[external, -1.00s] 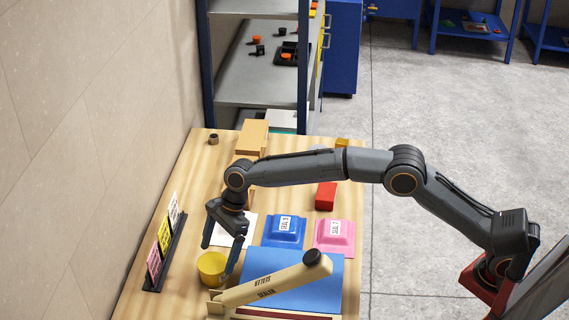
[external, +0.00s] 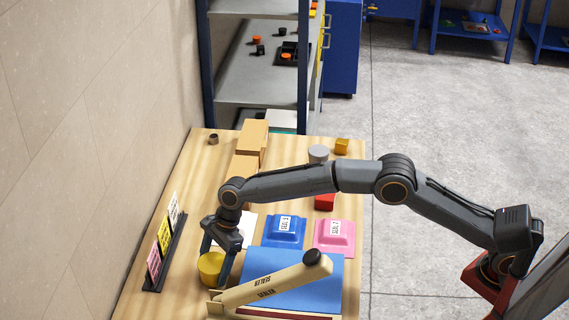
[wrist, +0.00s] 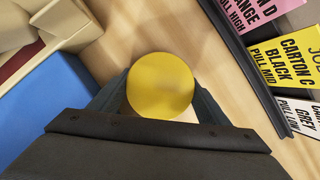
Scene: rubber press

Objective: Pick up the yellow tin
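The yellow tin (external: 211,266) stands upright on the wooden table, left of the sealer's lever. In the wrist view its round yellow lid (wrist: 160,86) sits in the middle, between the two fingers. My gripper (external: 218,267) points down at the tin with one finger on each side. The fingers look spread, and I cannot tell whether they touch the tin's sides. The tin's lower part is partly hidden by the near finger and the lever.
A dark rack with label cards (external: 165,238) stands on the left. Blue (external: 284,232) and pink (external: 334,236) trays sit behind.

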